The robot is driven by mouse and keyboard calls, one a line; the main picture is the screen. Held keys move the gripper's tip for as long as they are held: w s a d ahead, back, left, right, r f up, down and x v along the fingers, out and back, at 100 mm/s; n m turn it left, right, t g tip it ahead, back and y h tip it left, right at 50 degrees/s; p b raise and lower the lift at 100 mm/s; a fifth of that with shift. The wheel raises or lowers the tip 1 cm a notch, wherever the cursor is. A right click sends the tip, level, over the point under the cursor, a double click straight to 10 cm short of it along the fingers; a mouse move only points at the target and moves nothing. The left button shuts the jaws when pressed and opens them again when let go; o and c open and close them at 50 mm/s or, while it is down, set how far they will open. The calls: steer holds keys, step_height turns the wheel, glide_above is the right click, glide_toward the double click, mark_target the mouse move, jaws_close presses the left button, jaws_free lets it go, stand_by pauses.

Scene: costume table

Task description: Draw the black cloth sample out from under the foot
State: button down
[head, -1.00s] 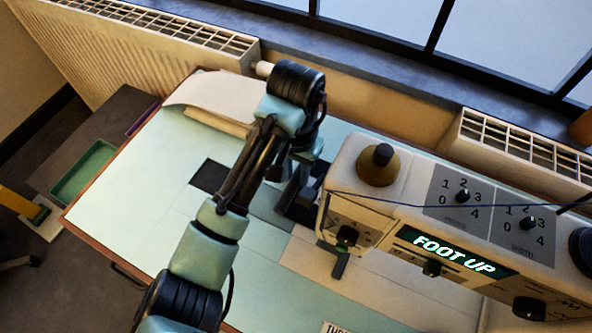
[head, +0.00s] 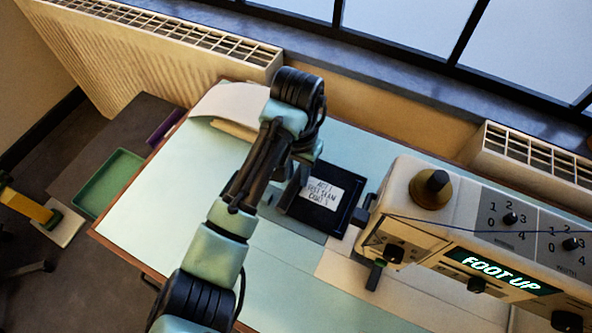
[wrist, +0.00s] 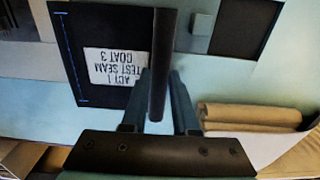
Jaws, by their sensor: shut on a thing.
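The black cloth sample (head: 298,211) lies flat to the left of the sewing machine (head: 405,180). Its white label reads ACT 1, TEST SEAM, COAT 3. In the wrist view the sample (wrist: 100,102) shows its label upside down and a blue stitch line. My gripper (head: 292,190) is at the sample's left side; in the wrist view its fingers (wrist: 158,95) are shut at a narrow upright dark strip beside the label. The arm hides part of that side. The machine's dark foot (head: 375,275) stands apart from the visible sample, lower right. The display reads FOOT UP.
Another dark patch (wrist: 245,25) lies on the table to the wrist view's upper right. A rolled tan bundle (wrist: 250,115) lies near my gripper. A green tray (head: 110,180) is off the table's left. The table's left part (head: 165,200) is clear.

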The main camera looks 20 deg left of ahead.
steer(key=c, duration=0.6)
jaws_free()
steer(key=shift+r, duration=0.15)
step_height(320, 180, up, 8)
steer(key=p, duration=0.8)
